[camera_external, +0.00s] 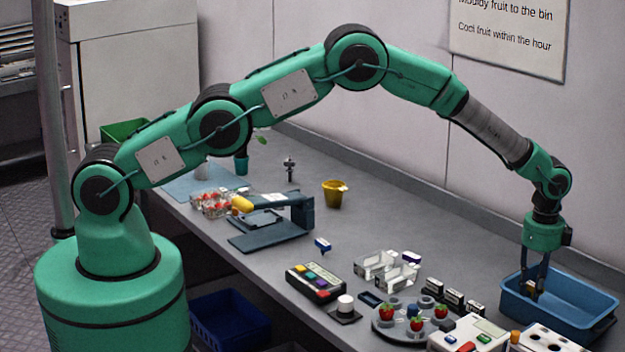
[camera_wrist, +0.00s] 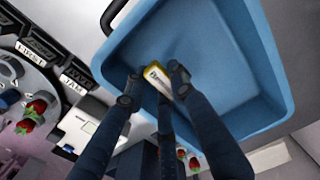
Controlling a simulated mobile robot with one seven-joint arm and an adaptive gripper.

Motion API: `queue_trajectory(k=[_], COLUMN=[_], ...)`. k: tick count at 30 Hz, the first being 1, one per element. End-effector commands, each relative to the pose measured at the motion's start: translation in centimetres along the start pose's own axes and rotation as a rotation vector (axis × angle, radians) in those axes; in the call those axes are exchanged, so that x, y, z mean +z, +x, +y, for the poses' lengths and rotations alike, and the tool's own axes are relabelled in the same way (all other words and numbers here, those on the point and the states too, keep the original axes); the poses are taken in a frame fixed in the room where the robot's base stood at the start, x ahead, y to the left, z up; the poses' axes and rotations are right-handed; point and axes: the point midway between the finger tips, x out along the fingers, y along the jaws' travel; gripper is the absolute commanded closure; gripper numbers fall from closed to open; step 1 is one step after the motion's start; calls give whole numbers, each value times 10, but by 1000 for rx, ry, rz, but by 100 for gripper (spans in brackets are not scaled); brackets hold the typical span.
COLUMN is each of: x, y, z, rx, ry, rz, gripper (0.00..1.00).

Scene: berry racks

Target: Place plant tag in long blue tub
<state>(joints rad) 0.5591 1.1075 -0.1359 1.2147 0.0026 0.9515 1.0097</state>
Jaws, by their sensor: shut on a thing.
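The long blue tub (camera_external: 575,318) stands at the right end of the bench by the wall. It fills much of the wrist view (camera_wrist: 245,75). My gripper (camera_external: 534,288) points down into the tub, with its fingertips below the tub's rim in the outside view. In the wrist view my gripper (camera_wrist: 152,84) is shut on the plant tag (camera_wrist: 157,78), a small white and yellow piece with dark lettering. The tag shows between the fingertips, over the tub's inside. I cannot tell whether the tag touches the tub's floor.
Small dark labelled boxes (camera_external: 453,299) and a round grey stand (camera_external: 390,332) with strawberries are left of the tub. A white device (camera_external: 468,335) stands in front. A yellow cup (camera_external: 335,194) is farther back.

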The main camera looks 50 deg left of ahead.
Motion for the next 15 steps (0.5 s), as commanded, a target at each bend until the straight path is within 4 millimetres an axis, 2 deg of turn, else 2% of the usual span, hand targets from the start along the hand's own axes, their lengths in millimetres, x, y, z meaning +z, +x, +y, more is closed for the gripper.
queue_trajectory(k=[5,15], x=[0,0], y=[4,36], z=[0,0], rx=[1,1], ry=[0,0], rz=[0,-1], gripper=[86,86])
